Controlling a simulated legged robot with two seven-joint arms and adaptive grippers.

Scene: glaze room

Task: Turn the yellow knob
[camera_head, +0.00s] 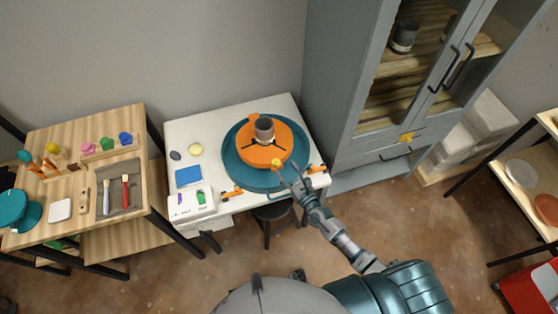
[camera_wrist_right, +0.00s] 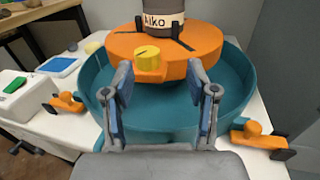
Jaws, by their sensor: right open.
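The yellow knob (camera_head: 276,162) sits on the front of the orange turntable (camera_head: 262,153), which stands in a teal basin (camera_head: 232,172). In the right wrist view the knob (camera_wrist_right: 148,54) shows a dark line on its top and lies ahead of the fingertips, between their lines. My right gripper (camera_head: 288,173) is open and reaches over the basin's front rim. In the wrist view its two fingers (camera_wrist_right: 160,76) are spread with nothing between them, and the knob appears apart from them. A grey mug labelled "Aiko" (camera_wrist_right: 164,14) stands on the turntable. My left gripper is out of view.
Orange clamps (camera_head: 232,192) sit at either front side of the basin on the white table (camera_head: 268,104). A wooden tool table (camera_head: 80,127) stands further left, a grey cabinet (camera_head: 335,90) right.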

